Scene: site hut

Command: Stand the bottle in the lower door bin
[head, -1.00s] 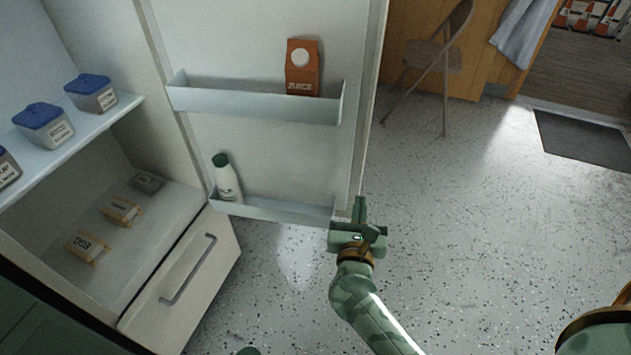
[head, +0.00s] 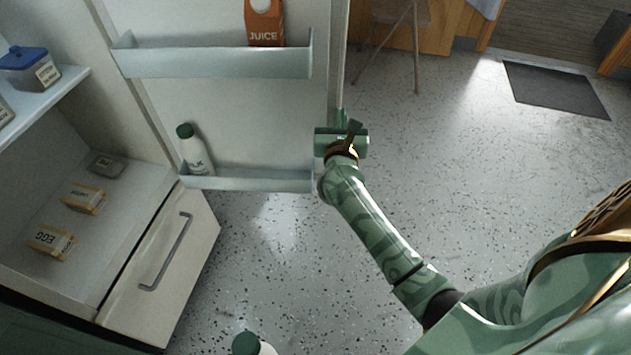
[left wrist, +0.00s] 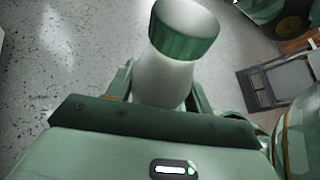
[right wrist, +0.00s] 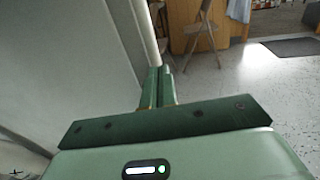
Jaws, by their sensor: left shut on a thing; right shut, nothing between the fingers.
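My left gripper (left wrist: 166,88) is shut on a white bottle (left wrist: 165,78) with a green cap. The bottle's cap and shoulder also show at the bottom edge of the head view (head: 246,344); its lower part is hidden. The lower door bin (head: 250,180) is a shallow pale-blue shelf on the open fridge door. A similar white bottle with a green cap (head: 193,150) stands at its left end, leaning a little; the rest looks empty. My right gripper (head: 343,130) is shut and empty beside the door's free edge; its closed fingers show in the right wrist view (right wrist: 161,80).
The upper door bin (head: 210,64) holds a juice carton (head: 264,28). Left of the door are the fridge shelf with a blue-lidded tub (head: 28,70), egg boxes (head: 52,241) and a drawer handle (head: 168,252). A folding chair (head: 415,50) stands behind. Speckled floor below the door is clear.

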